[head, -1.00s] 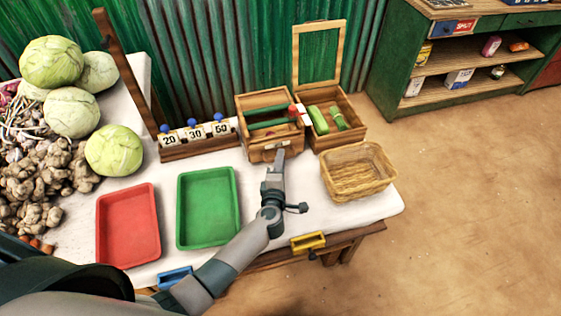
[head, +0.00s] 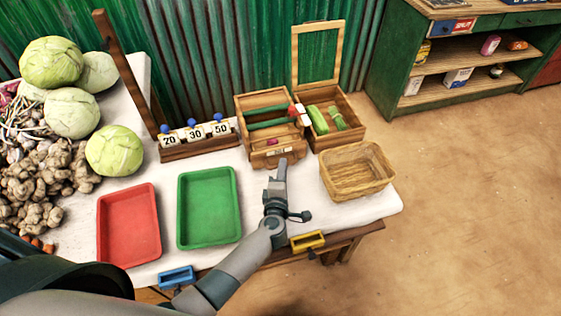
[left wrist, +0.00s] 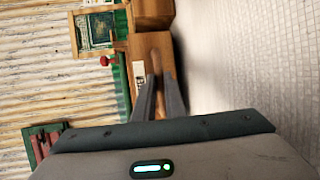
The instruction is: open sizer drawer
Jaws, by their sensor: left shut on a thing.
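The sizer (head: 262,104) is a wooden box with green bars across its open top, at the back of the table. Its drawer (head: 271,160) sticks out of the front toward me, and a small pink thing lies inside it. My left gripper (head: 282,163) is at the drawer's front, shut on its handle. In the left wrist view the two fingers (left wrist: 160,80) close around the wooden handle (left wrist: 156,52) beside a small white label. The fingers hide part of the handle. My right gripper is in no view.
A wooden box (head: 335,128) with green produce and a raised lid stands right of the sizer. A wicker basket (head: 357,172) is to its front right. Green (head: 208,235) and red (head: 128,255) trays lie left of my arm. Numbered blocks (head: 195,135) stand left of the sizer.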

